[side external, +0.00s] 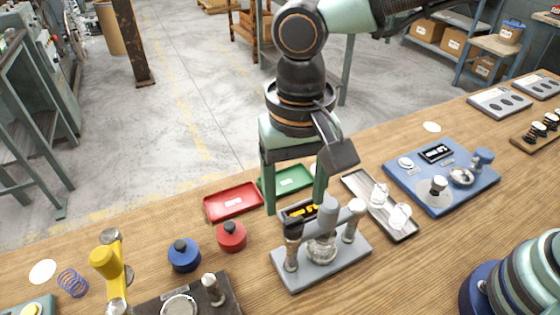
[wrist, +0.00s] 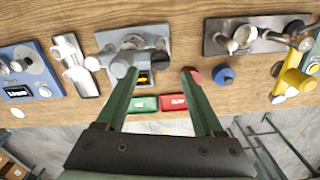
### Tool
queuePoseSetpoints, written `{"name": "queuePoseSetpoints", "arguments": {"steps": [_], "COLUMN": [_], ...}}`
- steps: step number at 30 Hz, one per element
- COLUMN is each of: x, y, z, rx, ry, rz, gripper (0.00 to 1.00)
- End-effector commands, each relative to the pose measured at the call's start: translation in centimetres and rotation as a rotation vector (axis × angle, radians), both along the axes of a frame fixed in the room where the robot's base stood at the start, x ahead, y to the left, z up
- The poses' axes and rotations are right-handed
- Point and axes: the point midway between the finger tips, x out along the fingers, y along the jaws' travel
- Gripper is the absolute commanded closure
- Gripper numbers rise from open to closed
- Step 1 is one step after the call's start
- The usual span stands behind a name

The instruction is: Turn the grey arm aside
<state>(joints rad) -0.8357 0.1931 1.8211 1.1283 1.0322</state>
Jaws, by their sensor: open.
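The grey coiler unit (side external: 328,271) stands on the wooden table, with a flat base, upright posts and a round part in the middle. Its grey arm (side external: 328,214) spans the top of the posts, with a rounded grey end at the right and a dark knob at the left. The unit also shows in the wrist view (wrist: 163,58), partly behind my left finger. My gripper (side external: 295,203) is open, pointing down just behind the unit, its fingers wide apart with nothing between them. In the wrist view my fingers (wrist: 160,73) reach toward it. Finger contact with the arm cannot be told.
A black panel with a yellow mark (side external: 302,211) sits behind the posts. Red (side external: 233,202) and green (side external: 285,181) trays lie behind. Red (side external: 231,237) and blue (side external: 184,255) knobbed pots stand left. A metal tray (side external: 405,232) and a blue board (side external: 440,200) lie right.

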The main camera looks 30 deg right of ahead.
Motion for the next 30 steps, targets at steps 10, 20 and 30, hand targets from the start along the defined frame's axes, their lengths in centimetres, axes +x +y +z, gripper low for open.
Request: {"name": "queuePoseSetpoints", "arguments": {"steps": [10,20,30], "x": [0.0,0.0,0.0], "y": [0.0,0.0,0.0], "z": [-4.9,-5.6,-5.5], "rx": [-0.001,0.0,0.0], "ry": [0.001,0.0,0.0], "rz": [0.0,0.0,0.0], "gripper": [0.31,0.31,1.0]}}
